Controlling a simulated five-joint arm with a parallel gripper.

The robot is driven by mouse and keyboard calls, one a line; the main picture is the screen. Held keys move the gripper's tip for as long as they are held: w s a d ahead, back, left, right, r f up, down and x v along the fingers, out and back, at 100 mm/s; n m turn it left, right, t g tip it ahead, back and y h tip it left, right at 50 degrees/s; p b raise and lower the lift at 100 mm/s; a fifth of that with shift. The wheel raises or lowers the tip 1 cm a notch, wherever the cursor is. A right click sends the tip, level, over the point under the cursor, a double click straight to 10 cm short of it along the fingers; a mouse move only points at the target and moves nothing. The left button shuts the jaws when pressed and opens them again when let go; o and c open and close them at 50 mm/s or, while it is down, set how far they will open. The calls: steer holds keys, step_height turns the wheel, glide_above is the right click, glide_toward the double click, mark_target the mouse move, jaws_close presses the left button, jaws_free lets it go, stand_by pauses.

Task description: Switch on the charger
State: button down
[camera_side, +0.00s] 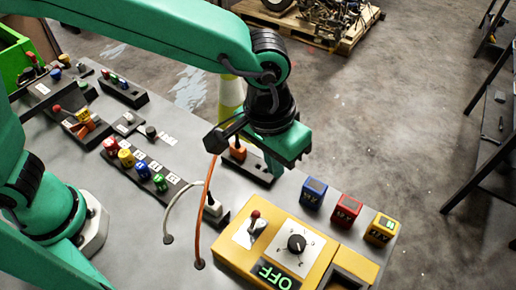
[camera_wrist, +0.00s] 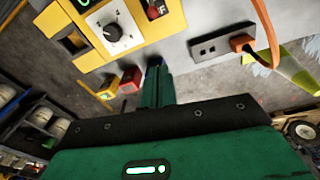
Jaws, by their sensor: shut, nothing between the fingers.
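The yellow charger box (camera_side: 225,262) stands at the front right of the bench in the side view. It carries a red-tipped toggle lever (camera_side: 255,215) on a white plate, a black dial (camera_side: 296,243) and a display (camera_side: 275,274) that reads OFF in green. In the wrist view the charger box (camera_wrist: 170,22) is at the top, with the dial (camera_wrist: 113,32) and part of the red switch (camera_wrist: 157,11). My green gripper (camera_side: 275,168) is shut and empty, pointing down behind the charger, apart from the lever. Its fingers (camera_wrist: 157,78) show together in the wrist view.
Blue (camera_side: 314,192), red (camera_side: 345,210) and yellow (camera_side: 381,229) blocks stand behind the charger. An orange plug (camera_side: 238,151) with its cable and a white plug (camera_side: 213,207) stand left of my gripper. A black socket strip (camera_wrist: 208,47) is close by.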

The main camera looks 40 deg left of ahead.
mark_target(254, 223)
steer(key=shift+f, duration=0.15)
steer(key=f, duration=1)
steer(key=shift+w+d, duration=0.25)
steer(key=shift+w, duration=0.15)
steer(key=shift+s+r, duration=0.3)
steer(key=shift+s, duration=0.1)
steer(key=shift+s+a+r, duration=0.2)
steer(key=shift+s, duration=0.55)
steer(key=shift+s+a+r, duration=0.15)
steer(key=shift+s, duration=0.55)
steer(key=shift+s+r, duration=0.25)
steer(key=shift+s, duration=0.35)
steer(key=shift+s+r, duration=0.15)
steer(key=shift+s, duration=0.35)
steer(key=shift+s+r, duration=0.15)
steer(key=shift+s, duration=0.35)
steer(key=shift+r, duration=0.1)
